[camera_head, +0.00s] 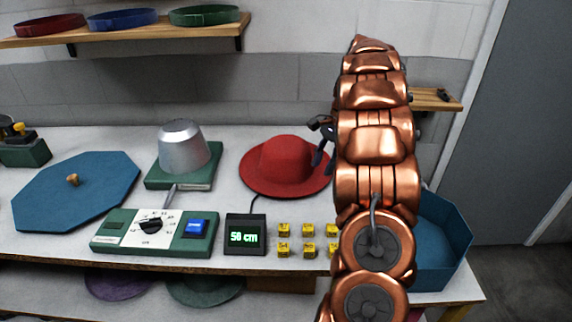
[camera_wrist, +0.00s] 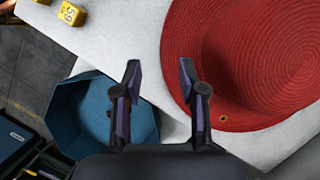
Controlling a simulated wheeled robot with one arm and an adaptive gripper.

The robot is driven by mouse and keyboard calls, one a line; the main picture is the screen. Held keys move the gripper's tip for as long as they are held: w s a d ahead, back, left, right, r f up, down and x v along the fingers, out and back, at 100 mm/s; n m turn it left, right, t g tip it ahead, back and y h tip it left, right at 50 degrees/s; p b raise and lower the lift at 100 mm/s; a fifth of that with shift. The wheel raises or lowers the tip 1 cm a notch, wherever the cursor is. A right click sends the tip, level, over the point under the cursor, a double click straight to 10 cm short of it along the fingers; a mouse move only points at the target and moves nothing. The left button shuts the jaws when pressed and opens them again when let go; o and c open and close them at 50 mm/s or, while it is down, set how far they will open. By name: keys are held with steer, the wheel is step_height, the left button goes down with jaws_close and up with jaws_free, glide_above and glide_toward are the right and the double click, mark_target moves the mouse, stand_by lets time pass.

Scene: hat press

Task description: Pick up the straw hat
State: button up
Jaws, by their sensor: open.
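The straw hat (camera_head: 287,162) is red and lies brim down on the white table, right of the metal hat block. Its woven rings show at the upper right of the wrist view (camera_wrist: 235,60). My gripper (camera_head: 322,140) is at the hat's right side in the head view, partly hidden by my copper arm. In the wrist view my gripper (camera_wrist: 159,72) is open, with nothing between its fingers. One finger overlaps the brim's edge in the picture; I cannot tell whether it touches. My arm hides the hat's right edge in the head view.
A blue octagonal box (camera_head: 440,240) stands right of the hat; its lid (camera_head: 75,190) lies at left. The metal hat block (camera_head: 183,145), control panel (camera_head: 155,232), display (camera_head: 245,235) and several yellow cubes (camera_head: 308,230) stand nearby. Coloured bands (camera_head: 123,19) rest on a wall shelf.

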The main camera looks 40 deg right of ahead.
mark_target(318, 186)
steer(key=shift+d+f+m, duration=0.15)
steer(key=shift+d+f, duration=0.2)
steer(key=shift+f, duration=0.5)
steer(key=shift+d+f+m, duration=0.15)
steer(key=shift+d+f, duration=0.2)
steer(key=shift+f, duration=0.45)
steer(key=x, duration=0.1)
steer(key=p+x, duration=0.2)
steer(key=shift+w+a+f, duration=0.15)
steer(key=shift+w+a, duration=0.1)
steer(key=shift+a, duration=0.05)
steer(key=shift+x, duration=0.8)
jaws_close()
